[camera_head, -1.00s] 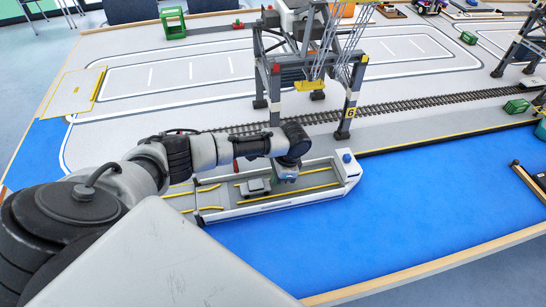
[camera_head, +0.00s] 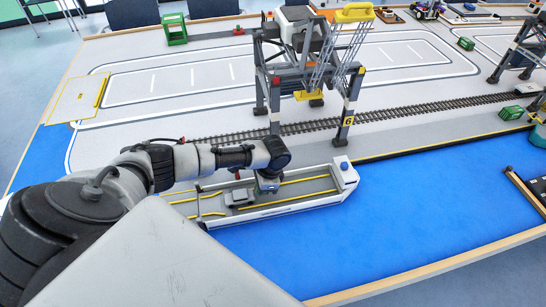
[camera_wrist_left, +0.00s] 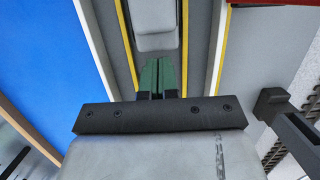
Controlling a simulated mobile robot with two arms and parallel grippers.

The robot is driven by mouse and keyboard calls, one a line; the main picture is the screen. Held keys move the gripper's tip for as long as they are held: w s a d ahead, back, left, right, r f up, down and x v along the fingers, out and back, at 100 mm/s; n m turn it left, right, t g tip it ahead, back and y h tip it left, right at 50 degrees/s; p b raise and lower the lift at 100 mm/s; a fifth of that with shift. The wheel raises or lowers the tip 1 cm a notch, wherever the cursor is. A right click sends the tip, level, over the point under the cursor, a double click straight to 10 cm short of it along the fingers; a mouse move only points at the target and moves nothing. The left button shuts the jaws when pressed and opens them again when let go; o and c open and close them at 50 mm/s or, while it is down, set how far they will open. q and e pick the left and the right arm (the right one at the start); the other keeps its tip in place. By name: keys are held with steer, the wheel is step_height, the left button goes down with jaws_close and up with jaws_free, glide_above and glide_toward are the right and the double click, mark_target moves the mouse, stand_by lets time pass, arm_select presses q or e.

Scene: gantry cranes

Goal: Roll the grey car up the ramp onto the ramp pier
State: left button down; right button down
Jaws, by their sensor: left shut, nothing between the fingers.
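The grey car (camera_head: 238,197) stands on the deck of the white-sided ferry (camera_head: 318,191), near its left end, between yellow lines. It also shows in the wrist view (camera_wrist_left: 155,22) at the top, straight ahead of the fingers. My left gripper (camera_head: 268,185) is low over the deck, just right of the car. Its green fingers (camera_wrist_left: 158,77) are closed together with nothing between them. I cannot tell whether they touch the car. A grey yellow-lined surface (camera_head: 181,203) continues left of the ferry, partly hidden by my arm; I cannot make out ramp from pier there. My right gripper is out of view.
A gantry crane (camera_head: 352,108) stands on the quay behind the ferry, beside the rail track (camera_head: 410,108). Blue water (camera_head: 400,205) lies in front and to the right. A yellow-edged pad (camera_head: 76,97) is at far left.

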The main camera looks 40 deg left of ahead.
mark_target(248, 194)
arm_select(q)
steer(key=shift+s+a+p, duration=1.2)
steer(key=shift+s+a, duration=0.1)
steer(key=shift+s, duration=0.15)
steer(key=shift+s+a+p, duration=0.9)
steer(key=shift+s+a, duration=0.35)
steer(key=shift+s, duration=0.2)
steer(key=shift+s+a+p, duration=0.9)
steer(key=shift+s+a, duration=0.35)
steer(key=shift+s, duration=0.15)
steer(key=shift+s+a+p, duration=0.55)
steer(key=shift+s+a, duration=0.5)
steer(key=shift+s, duration=0.15)
steer(key=shift+s+a+p, duration=0.5)
steer(key=shift+s+a, duration=0.5)
steer(key=shift+s, duration=0.2)
steer(key=shift+s+a+p, duration=0.5)
steer(key=shift+s+a, duration=1)
steer(key=shift+s, duration=0.2)
